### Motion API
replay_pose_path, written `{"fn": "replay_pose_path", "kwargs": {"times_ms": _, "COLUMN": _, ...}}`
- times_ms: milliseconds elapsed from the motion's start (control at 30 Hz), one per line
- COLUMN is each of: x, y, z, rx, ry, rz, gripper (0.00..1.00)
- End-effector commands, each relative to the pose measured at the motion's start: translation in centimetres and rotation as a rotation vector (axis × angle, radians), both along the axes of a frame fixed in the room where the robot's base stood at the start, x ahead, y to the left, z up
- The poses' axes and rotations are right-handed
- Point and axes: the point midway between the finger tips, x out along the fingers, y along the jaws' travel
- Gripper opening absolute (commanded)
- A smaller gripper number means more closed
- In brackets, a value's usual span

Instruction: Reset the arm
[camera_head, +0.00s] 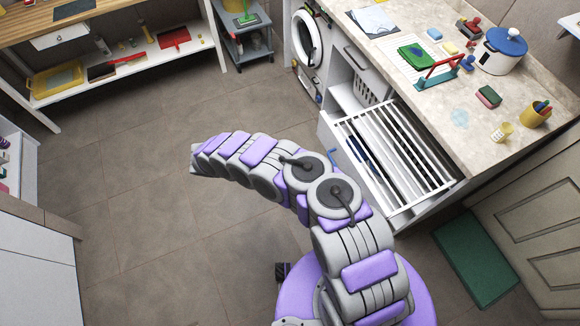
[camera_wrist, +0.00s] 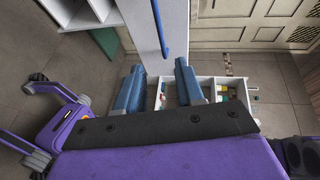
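My arm is purple and grey. In the head view it rises from my base at the bottom and bends over to the left. Its far end is over the bare floor, left of the pulled-out drawer; the fingers cannot be made out there. In the wrist view my gripper (camera_wrist: 158,66) shows two blue fingers standing apart. Nothing is held between them; a white panel with a blue handle (camera_wrist: 158,24) shows beyond the gap.
The pulled-out drawer with a white slatted rack (camera_head: 395,150) stands right of my arm, below a cluttered counter (camera_head: 447,120). A green mat (camera_head: 475,259) lies at the lower right. A washing machine (camera_head: 308,42) stands behind. Tiled floor (camera_head: 130,160) is clear at left.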

Motion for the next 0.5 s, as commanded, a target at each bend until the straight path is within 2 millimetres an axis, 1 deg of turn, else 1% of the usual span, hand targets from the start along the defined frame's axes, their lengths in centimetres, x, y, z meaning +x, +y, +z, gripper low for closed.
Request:
{"fn": "replay_pose_path", "kwargs": {"times_ms": 400, "x": 0.03, "y": -0.06, "z": 0.01, "rx": 0.001, "ry": -0.001, "rz": 0.0, "gripper": 0.37}}
{"fn": "replay_pose_path", "kwargs": {"times_ms": 500, "x": 0.27, "y": -0.29, "z": 0.42, "rx": 0.001, "ry": -0.016, "rz": -0.008, "gripper": 0.37}}
